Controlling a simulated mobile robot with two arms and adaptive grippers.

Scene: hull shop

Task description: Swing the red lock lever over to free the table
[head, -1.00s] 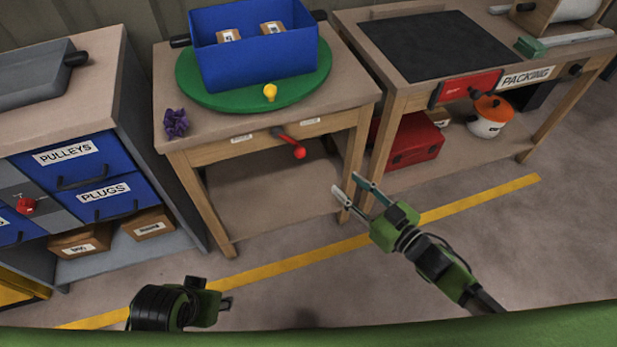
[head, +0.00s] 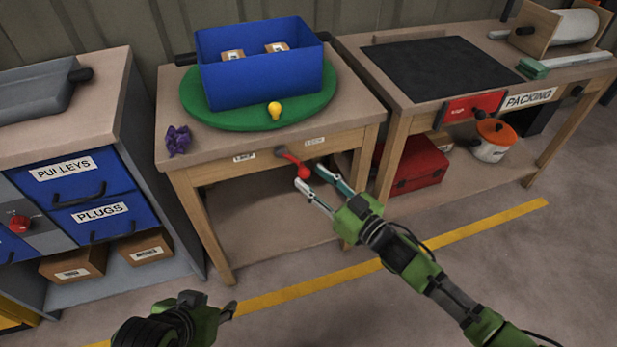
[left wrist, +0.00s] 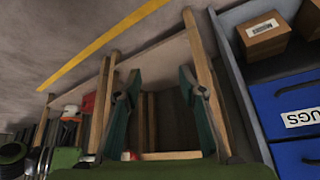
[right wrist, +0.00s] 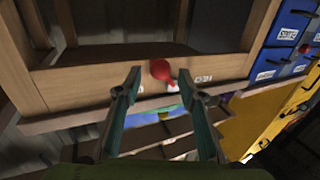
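The red lock lever (head: 292,160) is on the front rail of the middle table, its ball knob hanging down and to the right of the dark pivot. My right gripper (head: 311,176) is open, its fingertips close around the knob. In the right wrist view the red knob (right wrist: 160,70) shows between and just beyond the open fingertips (right wrist: 159,77); contact cannot be told. The green round turntable (head: 195,105) lies on the table top and bears a blue bin (head: 262,81). My left gripper (head: 228,311) is low, away from the table; the left wrist view shows its fingers (left wrist: 158,85) apart and empty.
A yellow knob (head: 275,110) stands at the turntable's front edge. A purple object (head: 178,140) lies on the table's left corner. A drawer cabinet (head: 70,208) stands left, a packing bench (head: 400,95) right. The floor in front is open.

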